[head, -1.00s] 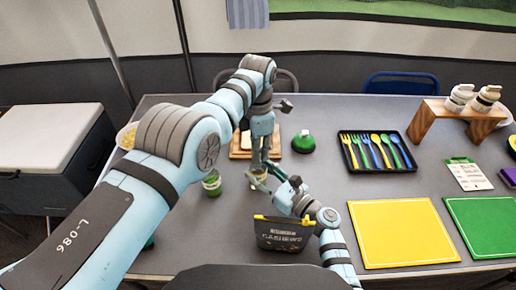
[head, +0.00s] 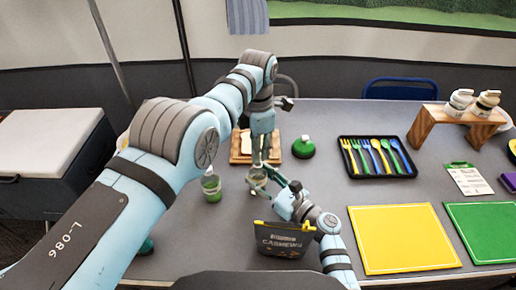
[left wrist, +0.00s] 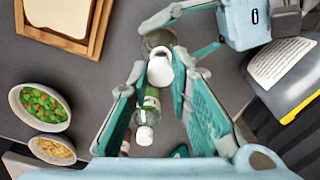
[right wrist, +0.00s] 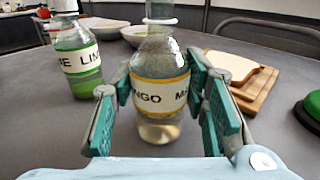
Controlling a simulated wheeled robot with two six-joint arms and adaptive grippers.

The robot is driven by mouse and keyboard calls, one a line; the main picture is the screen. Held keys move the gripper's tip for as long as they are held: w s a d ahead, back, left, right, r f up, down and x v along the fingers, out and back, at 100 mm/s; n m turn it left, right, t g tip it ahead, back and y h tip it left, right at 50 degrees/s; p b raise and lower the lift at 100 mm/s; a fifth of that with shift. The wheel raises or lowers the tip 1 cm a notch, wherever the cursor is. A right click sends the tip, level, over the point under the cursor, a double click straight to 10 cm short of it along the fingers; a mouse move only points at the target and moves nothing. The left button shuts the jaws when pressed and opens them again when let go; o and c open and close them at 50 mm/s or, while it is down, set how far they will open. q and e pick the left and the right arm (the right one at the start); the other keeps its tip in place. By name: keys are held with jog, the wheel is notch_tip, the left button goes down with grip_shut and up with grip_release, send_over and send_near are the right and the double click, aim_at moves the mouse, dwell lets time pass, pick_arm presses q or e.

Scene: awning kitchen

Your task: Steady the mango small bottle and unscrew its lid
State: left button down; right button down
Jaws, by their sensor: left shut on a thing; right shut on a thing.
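The mango small bottle (right wrist: 160,75) stands upright on the table, a clear bottle with a yellow-edged white label. My right gripper (right wrist: 162,112) is shut around its body; in the head view this gripper (head: 268,182) comes from the right. My left gripper (left wrist: 160,75) points down from above, shut on the white lid (left wrist: 158,68). The bottle also shows beyond the lid in the left wrist view (left wrist: 158,40). The lid looks apart from the bottle, though the exact gap is unclear. The right wrist view shows a bare glass neck, its top cut off by the frame.
A green lime bottle (right wrist: 78,60) with a white lid stands close by. A dark pouch (head: 285,240) stands in front. Two bowls (left wrist: 40,105) stand left in the left wrist view.

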pick_arm(q)
notch_tip(320, 180, up, 4)
jog(key=shift+r, duration=0.1)
pick_arm(e)
jog(key=c, duration=0.9)
grip_release()
jog(key=shift+o, duration=0.2)
